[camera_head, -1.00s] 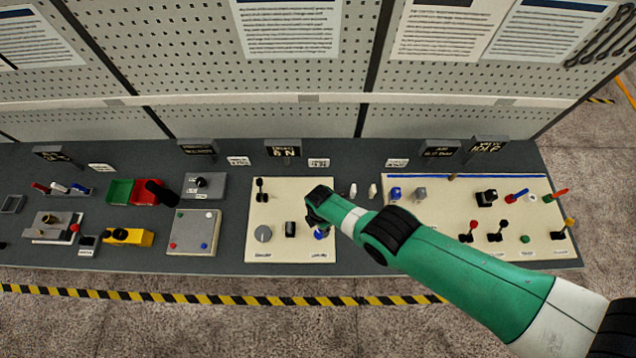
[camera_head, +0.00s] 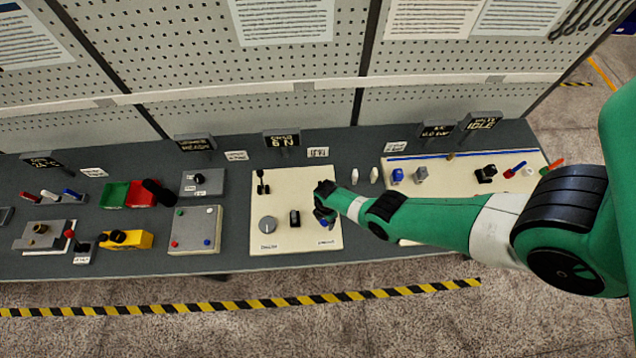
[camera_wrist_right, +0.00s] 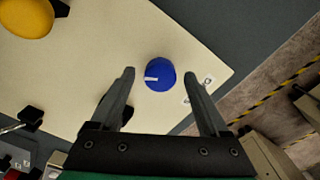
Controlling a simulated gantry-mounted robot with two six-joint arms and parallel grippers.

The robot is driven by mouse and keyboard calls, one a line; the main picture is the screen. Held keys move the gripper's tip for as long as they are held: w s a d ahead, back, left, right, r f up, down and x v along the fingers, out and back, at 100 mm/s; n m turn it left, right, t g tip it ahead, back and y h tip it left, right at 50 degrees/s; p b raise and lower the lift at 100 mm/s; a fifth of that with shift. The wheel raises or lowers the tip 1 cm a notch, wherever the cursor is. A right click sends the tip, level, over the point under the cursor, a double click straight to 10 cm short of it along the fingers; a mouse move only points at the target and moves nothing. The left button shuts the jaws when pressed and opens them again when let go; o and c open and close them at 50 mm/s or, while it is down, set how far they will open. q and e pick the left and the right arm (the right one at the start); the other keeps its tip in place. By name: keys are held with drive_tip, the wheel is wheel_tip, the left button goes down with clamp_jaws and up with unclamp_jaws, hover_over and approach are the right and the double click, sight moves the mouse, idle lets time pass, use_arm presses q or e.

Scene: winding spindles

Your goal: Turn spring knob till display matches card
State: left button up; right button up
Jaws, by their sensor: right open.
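The right wrist view shows a round blue knob (camera_wrist_right: 161,74) with a white pointer mark facing left, on a cream panel (camera_wrist_right: 100,70). My right gripper (camera_wrist_right: 159,78) is open, its two fingers on either side of the knob with a visible gap around it. In the head view my right gripper (camera_head: 323,203) is over the right part of the cream panel (camera_head: 268,205) and mostly hides the knob. A black display (camera_head: 282,140) behind that panel shows a number followed by N, perhaps 8. A small white card (camera_head: 318,152) stands beside it, its text too small to read. My left gripper is not seen.
The same panel carries a grey knob (camera_head: 267,224), a black switch (camera_head: 295,217) and a black lever (camera_head: 262,182). Another cream panel (camera_head: 450,168) lies under my right arm. Several other stations fill the bench's left side.

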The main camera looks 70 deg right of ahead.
drive_tip(key=shift+f, duration=0.15)
drive_tip(key=shift+c, duration=0.3)
clamp_jaws()
drive_tip(key=shift+m, duration=0.3)
drive_tip(key=m, duration=0.3)
drive_tip(key=shift+m, duration=0.3)
drive_tip(key=m, duration=0.9)
drive_tip(key=shift+f, duration=0.1)
drive_tip(key=shift+m, duration=2.3)
